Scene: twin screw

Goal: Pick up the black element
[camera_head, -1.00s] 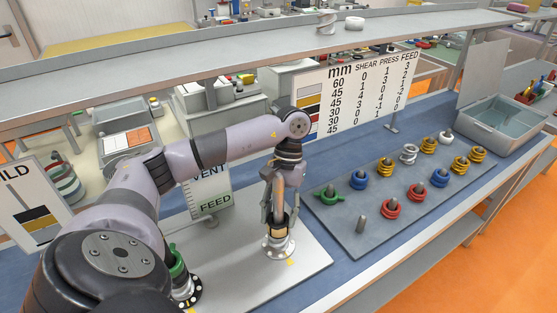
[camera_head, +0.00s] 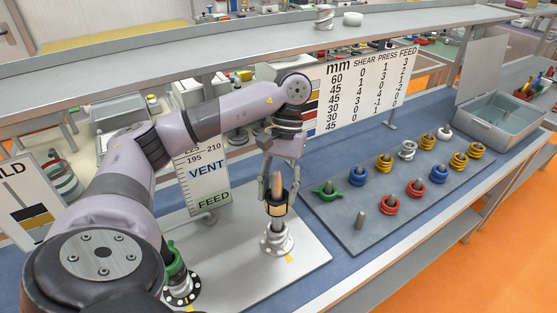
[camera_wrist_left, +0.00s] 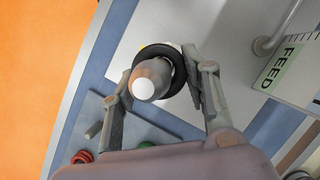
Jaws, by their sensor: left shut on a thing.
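The black element (camera_head: 277,212) is a dark ring around an upright metal shaft (camera_head: 277,184) on the white plate. It sits partway up the shaft, above the round silver flange (camera_head: 276,241) at the foot. My left gripper (camera_head: 276,203) points down from above, one finger on each side, and is shut on the element. In the left wrist view, the black ring (camera_wrist_left: 179,68) surrounds the bright shaft tip (camera_wrist_left: 143,88), between the fingers of the left gripper (camera_wrist_left: 158,72). The fingers hide part of the ring. My right gripper is not in view.
A grey rack (camera_head: 343,238) on the right holds several coloured elements on pegs. One front peg (camera_head: 360,219) is bare. A second shaft with a green element (camera_head: 174,262) stands left, near my arm. A sign (camera_head: 208,185) stands behind. A grey bin (camera_head: 492,129) is far right.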

